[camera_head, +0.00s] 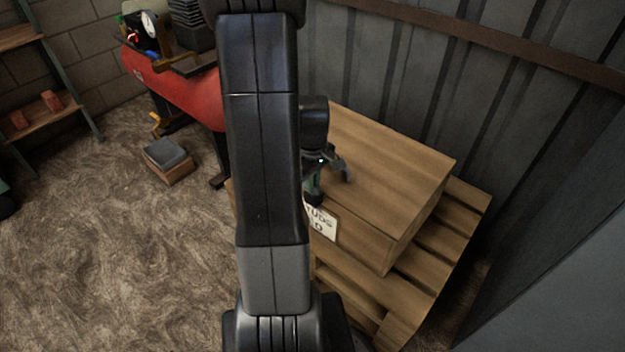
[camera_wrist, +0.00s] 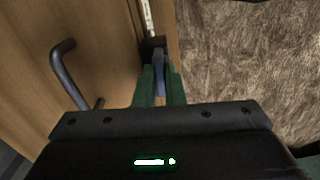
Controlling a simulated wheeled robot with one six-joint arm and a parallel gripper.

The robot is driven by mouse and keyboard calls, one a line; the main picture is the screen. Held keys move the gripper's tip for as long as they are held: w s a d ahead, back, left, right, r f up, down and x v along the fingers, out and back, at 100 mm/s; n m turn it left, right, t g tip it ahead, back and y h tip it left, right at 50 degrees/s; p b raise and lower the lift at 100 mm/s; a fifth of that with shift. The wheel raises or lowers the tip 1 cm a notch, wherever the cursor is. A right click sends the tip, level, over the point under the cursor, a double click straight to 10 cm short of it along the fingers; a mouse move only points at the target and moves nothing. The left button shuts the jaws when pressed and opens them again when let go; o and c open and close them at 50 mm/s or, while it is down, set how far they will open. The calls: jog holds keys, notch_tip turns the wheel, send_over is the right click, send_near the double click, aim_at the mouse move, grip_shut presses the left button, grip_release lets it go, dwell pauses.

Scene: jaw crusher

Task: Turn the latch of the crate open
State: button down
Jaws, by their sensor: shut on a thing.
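The wooden crate (camera_head: 395,165) stands closed on a pallet, and its planks fill the left of the wrist view (camera_wrist: 105,40). My gripper (camera_wrist: 160,82) has green fingers, which are shut on the blue-grey latch (camera_wrist: 158,60) at the crate's edge. A dark block (camera_wrist: 152,43) sits at the latch's far end. In the head view my gripper (camera_head: 313,188) is at the crate's front top edge, partly behind my arm. The latch cannot be made out there. A dark bar handle (camera_wrist: 70,75) stands on the crate beside my gripper.
A white lettered label (camera_head: 320,222) is on the crate's front. The pallet (camera_head: 455,225) sticks out around the crate. A corrugated wall (camera_head: 470,75) rises close behind. A red tank (camera_head: 180,90) stands at the back left. Open floor (camera_head: 110,250) lies to the left.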

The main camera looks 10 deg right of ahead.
jog(key=shift+n, duration=0.6)
jog(key=c, duration=1.5)
grip_release()
notch_tip(320, 180, up, 14)
jog(key=p, duration=0.3)
jog(key=shift+f, duration=0.1)
notch_tip(320, 180, down, 14)
jog(key=b, duration=0.3)
